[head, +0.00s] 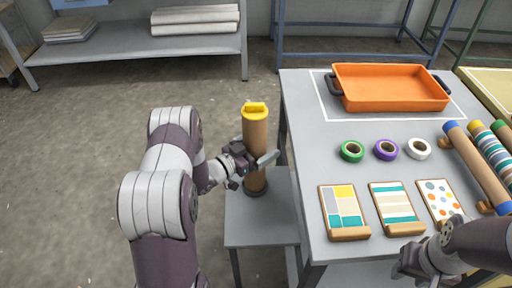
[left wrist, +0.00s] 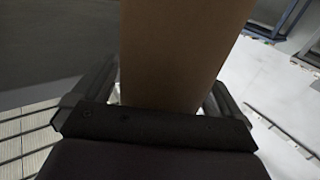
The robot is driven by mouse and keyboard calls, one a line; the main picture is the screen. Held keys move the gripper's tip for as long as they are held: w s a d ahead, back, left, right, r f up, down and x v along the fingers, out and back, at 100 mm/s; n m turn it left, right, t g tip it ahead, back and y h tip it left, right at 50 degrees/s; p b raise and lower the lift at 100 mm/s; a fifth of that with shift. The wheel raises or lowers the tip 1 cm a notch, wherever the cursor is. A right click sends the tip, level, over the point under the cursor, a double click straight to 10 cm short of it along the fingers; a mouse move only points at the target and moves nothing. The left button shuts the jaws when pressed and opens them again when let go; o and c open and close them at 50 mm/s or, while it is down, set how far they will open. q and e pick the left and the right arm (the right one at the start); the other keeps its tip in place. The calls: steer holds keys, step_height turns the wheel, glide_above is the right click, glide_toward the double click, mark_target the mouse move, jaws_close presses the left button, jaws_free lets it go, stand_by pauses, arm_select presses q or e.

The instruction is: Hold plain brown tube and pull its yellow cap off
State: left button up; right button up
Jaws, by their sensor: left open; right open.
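The plain brown tube (head: 256,138) stands upright in a dark round base (head: 256,191) on a low grey stand, with its yellow cap (head: 255,108) on top. My left gripper (head: 262,161) is open, with its fingers on either side of the tube's middle, below the cap. In the left wrist view the tube (left wrist: 182,50) fills the space between the open fingers; I cannot tell whether they touch it. My right gripper (head: 418,260) is at the front right, over the table's near edge, partly hidden by my own arm.
The grey table (head: 310,150) beside the stand holds an orange tray (head: 390,88), green (head: 352,151), purple (head: 386,150) and white (head: 419,149) tape rolls, and several pattern cards. More tubes, one blue-capped (head: 478,165), lie on a rack at the right. A shelf (head: 130,45) stands behind.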

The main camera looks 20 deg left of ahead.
arm_select(q)
steer(key=p+v, duration=0.1)
steer(key=v, duration=1.1)
steer(key=shift+s+a, duration=0.2)
steer(key=shift+s, duration=0.1)
steer(key=shift+f, duration=0.1)
